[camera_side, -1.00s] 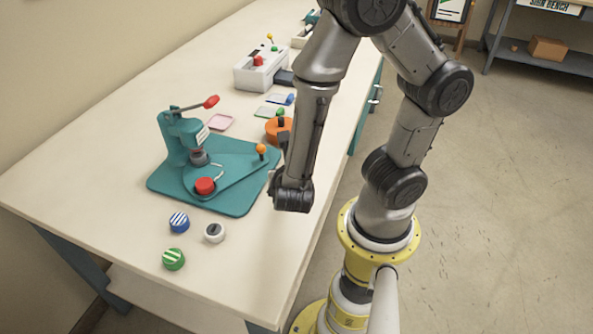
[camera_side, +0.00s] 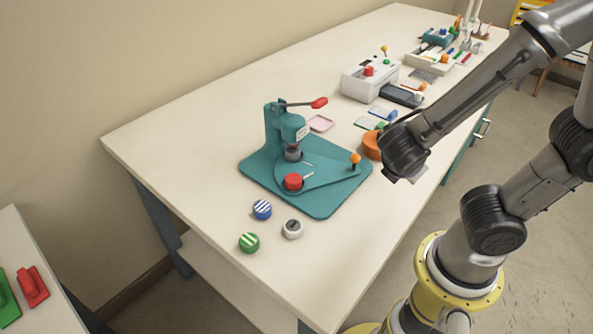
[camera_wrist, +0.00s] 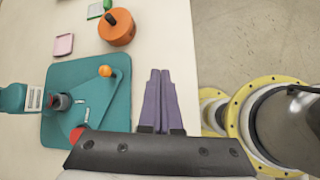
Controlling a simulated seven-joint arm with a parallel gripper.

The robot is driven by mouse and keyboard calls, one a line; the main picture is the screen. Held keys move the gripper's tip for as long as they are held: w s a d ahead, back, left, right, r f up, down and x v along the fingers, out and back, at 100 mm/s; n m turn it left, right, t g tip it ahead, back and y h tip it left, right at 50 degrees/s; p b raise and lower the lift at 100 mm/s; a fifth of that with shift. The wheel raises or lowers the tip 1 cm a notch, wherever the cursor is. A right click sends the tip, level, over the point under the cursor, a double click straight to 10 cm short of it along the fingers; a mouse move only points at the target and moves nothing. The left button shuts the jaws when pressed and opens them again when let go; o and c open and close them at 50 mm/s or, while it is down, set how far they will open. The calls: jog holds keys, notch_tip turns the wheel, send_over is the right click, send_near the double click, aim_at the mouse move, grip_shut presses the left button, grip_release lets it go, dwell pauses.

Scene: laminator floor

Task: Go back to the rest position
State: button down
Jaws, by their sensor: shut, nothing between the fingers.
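My gripper shows in the wrist view with its two purple fingers (camera_wrist: 160,74) side by side, shut and empty. It is above the pale bench top (camera_wrist: 165,40), to the right of the teal press base (camera_wrist: 120,113). In the side view the end of my arm is near the bench's right edge, just right of the teal press (camera_side: 277,130). It partly covers the orange round pot (camera_side: 371,146). My fingers are mostly hidden there. The orange pot is in full view in the wrist view (camera_wrist: 117,30).
Open floor (camera_wrist: 240,35) lies beyond the bench edge.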

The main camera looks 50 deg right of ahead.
jog(key=s+a+r+m+t+y, duration=0.2)
jog(key=a+r+m+y, duration=0.4)
jog(key=m, duration=0.9)
notch_tip(320, 180, up, 4)
jog(key=t+y, duration=0.1)
jog(key=y, duration=0.1)
jog(key=shift+r+m+t+y, duration=0.25)
jog(key=shift+m+t+y, duration=0.05)
jog(key=shift+t, duration=0.1)
